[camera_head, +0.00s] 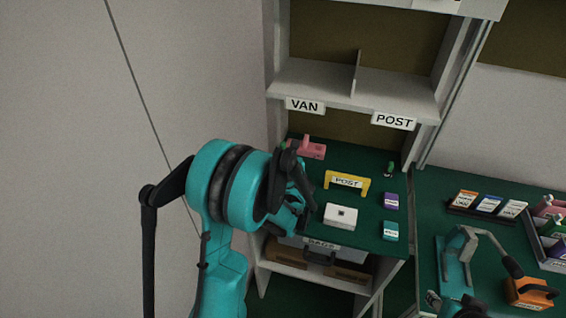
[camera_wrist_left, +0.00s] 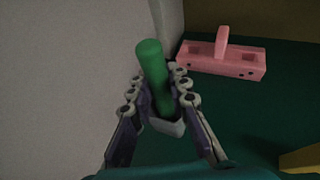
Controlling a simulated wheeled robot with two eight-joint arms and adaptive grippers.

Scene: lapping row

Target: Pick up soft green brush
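The soft green brush shows in the left wrist view as a green upright handle (camera_wrist_left: 152,65) on a pale base, slightly tilted. The fingers of my left gripper (camera_wrist_left: 158,88) stand on both sides of the handle, with a visible gap on the left side. In the head view my left gripper (camera_head: 296,196) is at the left end of the green shelf and hides most of the brush. I cannot make out my right gripper clearly among the teal and black parts at the lower right.
A pink block with a raised grip (camera_wrist_left: 222,58) stands close behind, to the right. A yellow POST bracket (camera_head: 346,181), a white box (camera_head: 341,216), purple (camera_head: 391,201) and teal (camera_head: 391,231) boxes and a small green item (camera_head: 389,169) share the shelf. A wall is close on the left.

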